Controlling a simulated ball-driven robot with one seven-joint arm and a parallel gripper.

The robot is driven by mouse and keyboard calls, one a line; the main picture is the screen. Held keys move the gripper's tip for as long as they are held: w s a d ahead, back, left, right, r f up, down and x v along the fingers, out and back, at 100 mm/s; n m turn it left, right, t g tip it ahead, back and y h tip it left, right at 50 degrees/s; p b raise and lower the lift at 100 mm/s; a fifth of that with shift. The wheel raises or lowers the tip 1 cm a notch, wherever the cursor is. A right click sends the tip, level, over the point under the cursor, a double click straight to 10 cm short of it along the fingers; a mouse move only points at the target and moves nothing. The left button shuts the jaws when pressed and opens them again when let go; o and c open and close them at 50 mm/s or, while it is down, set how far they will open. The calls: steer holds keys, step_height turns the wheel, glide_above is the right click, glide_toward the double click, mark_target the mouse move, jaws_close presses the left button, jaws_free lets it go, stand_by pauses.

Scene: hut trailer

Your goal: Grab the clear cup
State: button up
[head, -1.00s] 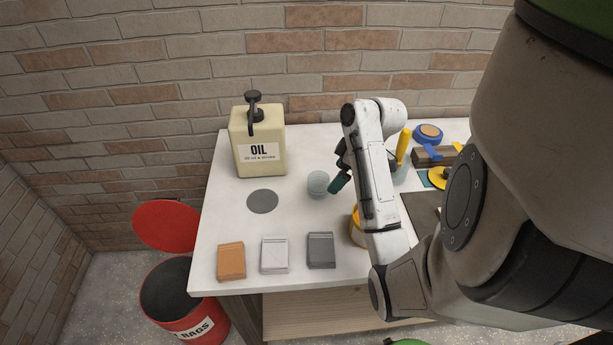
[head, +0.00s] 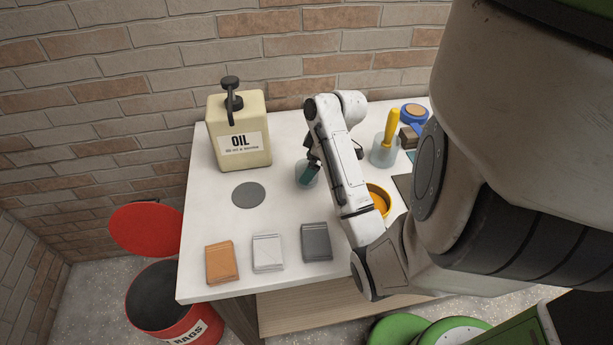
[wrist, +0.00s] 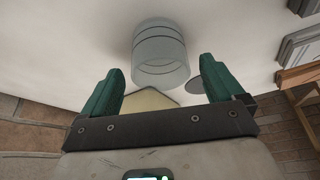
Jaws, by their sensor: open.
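The clear cup (head: 301,181) stands on the white table near the oil jug, partly hidden behind a green finger of my gripper (head: 309,173) in the head view. In the wrist view the clear cup (wrist: 160,50) lies ahead, between the lines of the two green fingers. My gripper (wrist: 161,78) is open, with a finger on each side of the cup's near end. A gap shows between each finger and the cup; I see no contact.
An oil jug (head: 240,135) stands behind and left of the cup. A grey disc (head: 248,195) and three small blocks, one of them orange (head: 221,263), lie nearby. A clear container (head: 381,154) with a yellow-handled tool and an orange bowl (head: 379,200) are on the right.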

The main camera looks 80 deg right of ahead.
steer(key=shift+p+x, duration=0.35)
steer(key=shift+x, duration=1.75)
steer(key=c, duration=1.1)
